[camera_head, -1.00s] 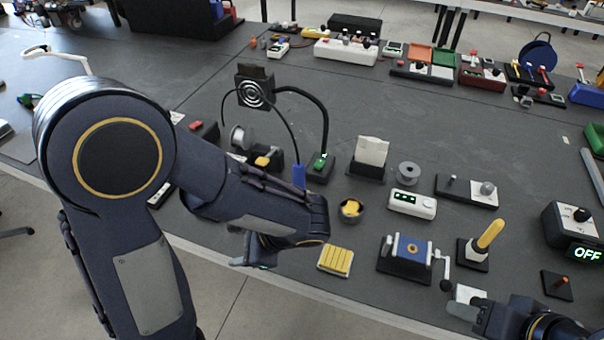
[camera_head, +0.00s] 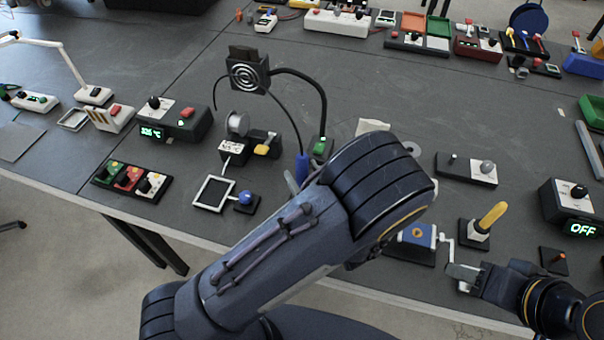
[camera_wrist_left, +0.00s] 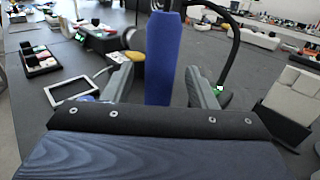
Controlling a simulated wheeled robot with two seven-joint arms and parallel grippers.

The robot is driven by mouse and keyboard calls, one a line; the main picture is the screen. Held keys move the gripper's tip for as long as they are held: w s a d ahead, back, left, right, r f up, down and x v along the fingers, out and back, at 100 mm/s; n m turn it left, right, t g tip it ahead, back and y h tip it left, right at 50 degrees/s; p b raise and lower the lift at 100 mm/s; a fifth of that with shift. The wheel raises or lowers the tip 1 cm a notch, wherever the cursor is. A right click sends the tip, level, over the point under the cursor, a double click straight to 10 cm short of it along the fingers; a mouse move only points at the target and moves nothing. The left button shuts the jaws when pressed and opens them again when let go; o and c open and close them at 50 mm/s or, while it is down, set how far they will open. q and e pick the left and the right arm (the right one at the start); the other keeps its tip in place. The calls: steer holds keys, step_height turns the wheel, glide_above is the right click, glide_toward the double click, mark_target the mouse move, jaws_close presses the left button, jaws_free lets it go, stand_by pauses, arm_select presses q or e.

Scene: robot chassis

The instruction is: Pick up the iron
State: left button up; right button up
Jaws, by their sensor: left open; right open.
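The soldering iron (camera_head: 302,168) has a blue handle and hangs upright below the black arm of a stand with a round-grilled unit (camera_head: 248,72). In the left wrist view its blue handle (camera_wrist_left: 162,45) stands between the two fingers of my left gripper (camera_wrist_left: 158,85). Those fingers are apart, with a gap visible on each side of the handle. In the head view my left forearm hides most of the left gripper; one fingertip shows beside the handle. My right gripper (camera_head: 466,274) is open at the lower right, far from the iron, near a crank device.
A wire spool (camera_head: 237,123) and a yellow-topped block (camera_head: 265,144) stand left of the iron. A green-lit black base (camera_head: 320,147) and a card holder (camera_head: 372,127) are to its right. A small framed screen (camera_head: 213,192) lies front left.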

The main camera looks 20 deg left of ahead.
arm_select(q)
steer(key=shift+x, duration=1.5)
steer(key=c, duration=1)
steer(key=shift+r, duration=0.15)
step_height(320, 180, up, 10)
steer(key=shift+p, duration=0.35)
